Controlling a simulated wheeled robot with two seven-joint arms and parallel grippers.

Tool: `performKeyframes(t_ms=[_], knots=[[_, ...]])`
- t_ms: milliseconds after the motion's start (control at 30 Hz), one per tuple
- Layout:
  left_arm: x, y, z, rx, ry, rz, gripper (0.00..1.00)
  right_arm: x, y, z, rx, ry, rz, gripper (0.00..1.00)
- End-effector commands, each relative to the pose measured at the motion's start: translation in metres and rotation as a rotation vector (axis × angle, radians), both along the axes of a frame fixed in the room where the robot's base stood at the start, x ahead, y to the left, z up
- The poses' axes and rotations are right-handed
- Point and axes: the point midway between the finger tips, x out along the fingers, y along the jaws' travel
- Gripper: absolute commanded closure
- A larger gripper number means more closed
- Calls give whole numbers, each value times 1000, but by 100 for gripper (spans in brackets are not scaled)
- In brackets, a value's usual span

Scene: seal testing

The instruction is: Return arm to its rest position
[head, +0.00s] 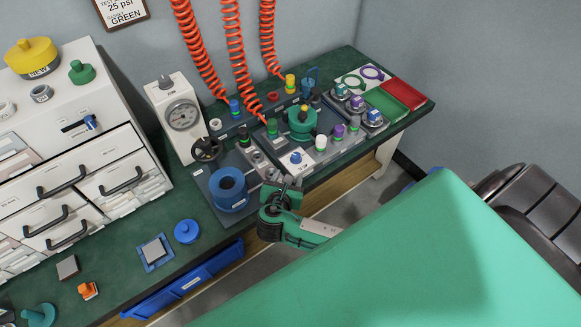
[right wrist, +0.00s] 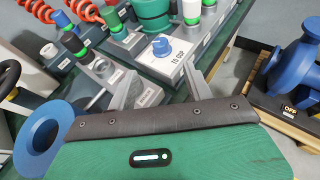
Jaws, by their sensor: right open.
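My right gripper (head: 284,182) is at the front edge of the green-topped bench (head: 110,270), beside a white block with a blue knob (head: 296,159). In the right wrist view its two grey fingers (right wrist: 160,86) are spread apart with nothing held between them. The blue-knobbed block (right wrist: 161,47) shows just beyond the fingertips, and contact cannot be told. My right arm's large green link (head: 430,260) fills the lower right of the head view. My left gripper is not in view.
A blue cylinder (head: 229,190) stands left of the gripper. A gauge unit (head: 181,115) and a green round fixture (head: 302,122) stand behind. Orange coiled hoses (head: 237,60) hang above. A white drawer cabinet (head: 75,160) stands at left. A blue pump-like device (right wrist: 295,65) sits at right in the wrist view.

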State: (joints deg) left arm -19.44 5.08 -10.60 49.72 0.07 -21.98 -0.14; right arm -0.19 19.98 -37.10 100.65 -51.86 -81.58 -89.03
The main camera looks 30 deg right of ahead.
Motion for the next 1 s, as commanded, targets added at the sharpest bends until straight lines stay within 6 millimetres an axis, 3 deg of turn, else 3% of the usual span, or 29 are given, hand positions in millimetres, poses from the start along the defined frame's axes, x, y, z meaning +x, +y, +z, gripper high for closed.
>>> performKeyframes(t_ms=[700, 867, 1000], knots=[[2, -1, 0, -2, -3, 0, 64, -8, 5, 2, 24, -4, -11, 49], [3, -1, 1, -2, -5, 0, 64, -33, 10, -3, 262, -54, -132, 49], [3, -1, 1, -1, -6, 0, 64, -74, 17, -7, 634, -138, -371, 49]])
